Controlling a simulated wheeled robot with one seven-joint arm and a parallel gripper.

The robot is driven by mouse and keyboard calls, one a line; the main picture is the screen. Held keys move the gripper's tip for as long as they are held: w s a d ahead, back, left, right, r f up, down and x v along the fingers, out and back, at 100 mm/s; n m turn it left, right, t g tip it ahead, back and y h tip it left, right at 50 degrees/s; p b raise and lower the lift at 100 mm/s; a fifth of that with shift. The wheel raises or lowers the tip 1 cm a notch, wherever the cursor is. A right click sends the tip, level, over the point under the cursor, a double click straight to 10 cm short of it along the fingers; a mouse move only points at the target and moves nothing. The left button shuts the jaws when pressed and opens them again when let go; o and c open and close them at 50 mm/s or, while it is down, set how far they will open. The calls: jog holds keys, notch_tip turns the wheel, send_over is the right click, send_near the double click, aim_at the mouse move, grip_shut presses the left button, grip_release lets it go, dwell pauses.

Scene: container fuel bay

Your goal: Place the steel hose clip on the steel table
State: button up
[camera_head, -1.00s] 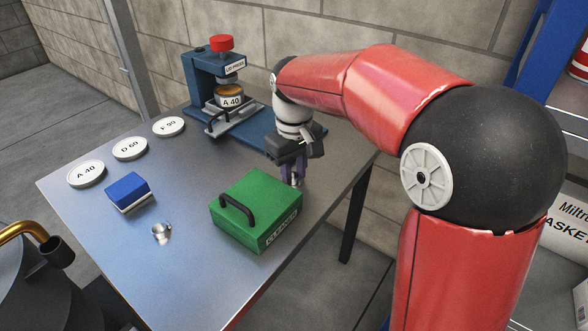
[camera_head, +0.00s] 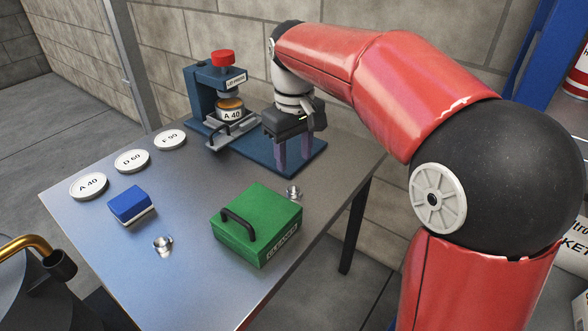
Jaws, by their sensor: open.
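A small shiny steel hose clip (camera_head: 293,192) rests on the steel table (camera_head: 187,273), just behind and to the right of the green box. A second small shiny metal piece (camera_head: 163,245) lies on the table near the front left, in front of the blue block; I cannot tell exactly what it is. My gripper (camera_head: 293,166) is open and empty, pointing down above and behind the clip, apart from it. Its two purple fingers show in front of the press base.
A green box (camera_head: 258,243) with a black handle stands close to the clip. Labelled lids (camera_head: 133,161) and a blue block (camera_head: 130,203) lie at left. The table's middle is clear.

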jog(key=s+d+r+m+t, duration=0.3)
jog(key=s+d+m, duration=0.1)
jog(key=s+d, duration=0.6)
jog(key=s+d+f+m+t, duration=0.2)
jog(key=s+d+f+m, duration=0.1)
jog(key=s+f, duration=0.4)
jog(key=s+d, duration=0.1)
jog(key=s, duration=0.2)
jog(key=shift+s+t, duration=0.15)
jog(key=shift+t, duration=0.15)
jog(key=shift+d, duration=0.1)
